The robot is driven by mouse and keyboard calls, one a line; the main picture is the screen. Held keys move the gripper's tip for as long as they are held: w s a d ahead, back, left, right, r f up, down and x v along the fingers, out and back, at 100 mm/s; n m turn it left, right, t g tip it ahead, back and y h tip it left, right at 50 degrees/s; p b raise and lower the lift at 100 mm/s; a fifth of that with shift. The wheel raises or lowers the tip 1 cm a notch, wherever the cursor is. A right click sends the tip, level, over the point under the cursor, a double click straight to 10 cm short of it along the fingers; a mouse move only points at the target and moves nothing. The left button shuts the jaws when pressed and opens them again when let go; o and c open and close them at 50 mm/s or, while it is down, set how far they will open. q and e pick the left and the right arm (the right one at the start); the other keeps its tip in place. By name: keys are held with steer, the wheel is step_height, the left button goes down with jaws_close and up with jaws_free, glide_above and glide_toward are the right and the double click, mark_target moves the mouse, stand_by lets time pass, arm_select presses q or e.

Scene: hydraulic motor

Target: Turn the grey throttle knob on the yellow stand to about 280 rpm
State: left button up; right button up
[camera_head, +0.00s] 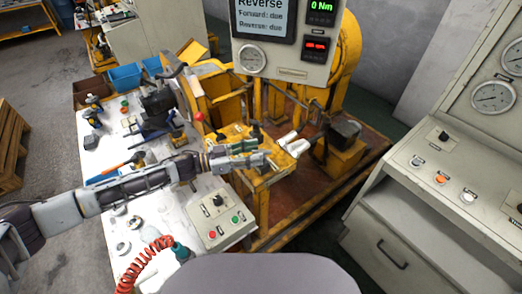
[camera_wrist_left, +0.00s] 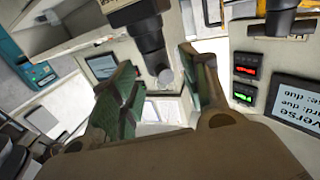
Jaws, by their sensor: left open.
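The yellow stand (camera_head: 262,182) is in the middle of the head view. A pale grey-white part (camera_head: 293,144), possibly the throttle knob, sits at its right side; I cannot tell for sure. My left gripper (camera_head: 263,153) reaches in from the left above the stand, its fingers apart, a short way left of that part. In the left wrist view the green-padded fingers (camera_wrist_left: 160,72) are open, with a dark cylinder (camera_wrist_left: 150,40) with a grey round tip showing between them; I cannot tell whether they touch it. My right gripper is not in view.
A display panel (camera_head: 290,73) shows "0 Nm" in green and a red readout too small to read. A control box (camera_head: 220,213) with buttons stands on the white bench (camera_head: 115,222) among tools. A grey console (camera_head: 440,180) stands at the right.

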arm_select(q)
steer(key=shift+x, duration=1.4)
